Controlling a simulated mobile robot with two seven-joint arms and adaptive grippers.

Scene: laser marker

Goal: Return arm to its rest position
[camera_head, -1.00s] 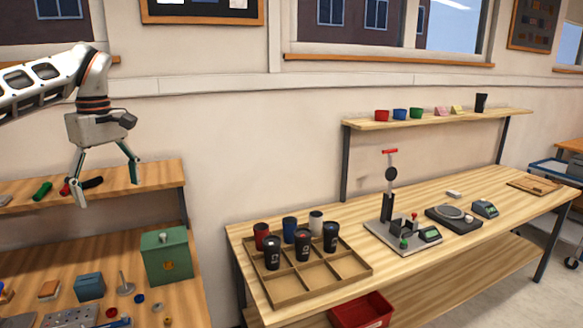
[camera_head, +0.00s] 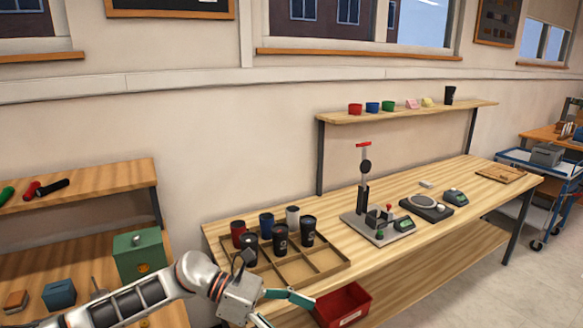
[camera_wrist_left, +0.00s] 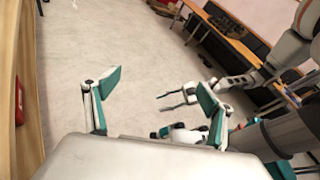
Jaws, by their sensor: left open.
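My left arm comes in from the lower left in the head view. Its gripper (camera_head: 284,311) is low in front of the workbench, by the front of the compartment tray, partly cut off by the bottom edge. Another gripper (camera_wrist_left: 162,103), which looks like my right one, shows beyond in the wrist view with two thin fingers apart and empty. The right arm does not show in the head view.
The compartment tray (camera_head: 335,258) holds several cups on the bench (camera_head: 400,240). A red bin (camera_head: 342,303) is just right of my left gripper. A green box (camera_head: 140,252) stands on the left bench. A press (camera_head: 372,222) and scale (camera_head: 425,205) stand farther right. Floor is free at right.

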